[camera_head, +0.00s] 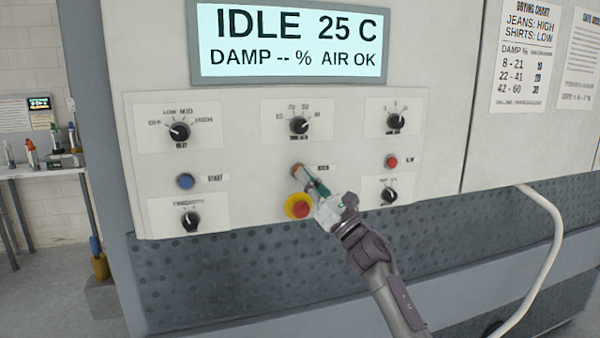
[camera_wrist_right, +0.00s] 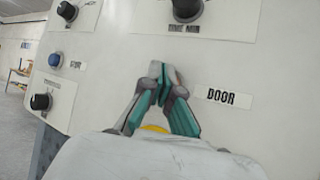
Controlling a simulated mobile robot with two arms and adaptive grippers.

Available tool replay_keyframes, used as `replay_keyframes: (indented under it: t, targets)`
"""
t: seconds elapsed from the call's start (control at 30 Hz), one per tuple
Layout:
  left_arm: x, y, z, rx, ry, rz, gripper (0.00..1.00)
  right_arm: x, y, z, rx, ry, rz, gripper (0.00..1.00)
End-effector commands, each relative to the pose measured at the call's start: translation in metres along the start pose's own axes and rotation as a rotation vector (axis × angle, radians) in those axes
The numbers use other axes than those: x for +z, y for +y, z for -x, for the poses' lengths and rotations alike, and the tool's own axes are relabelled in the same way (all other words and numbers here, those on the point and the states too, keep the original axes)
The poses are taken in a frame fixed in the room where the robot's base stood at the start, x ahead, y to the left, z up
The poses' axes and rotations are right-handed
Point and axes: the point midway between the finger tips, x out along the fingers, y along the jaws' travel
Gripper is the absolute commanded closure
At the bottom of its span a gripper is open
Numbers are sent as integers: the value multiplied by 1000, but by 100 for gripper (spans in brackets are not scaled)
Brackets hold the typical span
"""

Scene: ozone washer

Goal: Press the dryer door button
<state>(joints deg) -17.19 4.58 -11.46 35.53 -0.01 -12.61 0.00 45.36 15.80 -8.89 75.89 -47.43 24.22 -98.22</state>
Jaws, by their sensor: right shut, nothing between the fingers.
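The dryer's control panel (camera_head: 240,140) fills the middle of the head view. The door button, a small orange-brown knob (camera_head: 296,168), sits left of a small label (camera_head: 323,168). In the right wrist view that label reads DOOR (camera_wrist_right: 222,98). My right gripper (camera_head: 303,178) is shut and empty, with its tips at the button. In the right wrist view the shut fingertips (camera_wrist_right: 160,74) lie left of the DOOR label and hide the button. I cannot tell whether they touch or press it. My left gripper is not in view.
The display (camera_head: 290,40) reads IDLE 25 C. A white hose (camera_head: 548,250) hangs at right.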

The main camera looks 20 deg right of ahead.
Motion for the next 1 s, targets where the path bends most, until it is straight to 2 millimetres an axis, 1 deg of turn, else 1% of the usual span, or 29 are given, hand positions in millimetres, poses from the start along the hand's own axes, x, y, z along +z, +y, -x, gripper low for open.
replay_keyframes:
  t: [0.13,0.53,1.0]
  targets:
    - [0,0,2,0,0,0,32,4,4,6,0,1,1,100]
    - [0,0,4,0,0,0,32,6,6,9,0,0,1,100]
    - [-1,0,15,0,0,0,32,28,28,39,1,1,1,100]
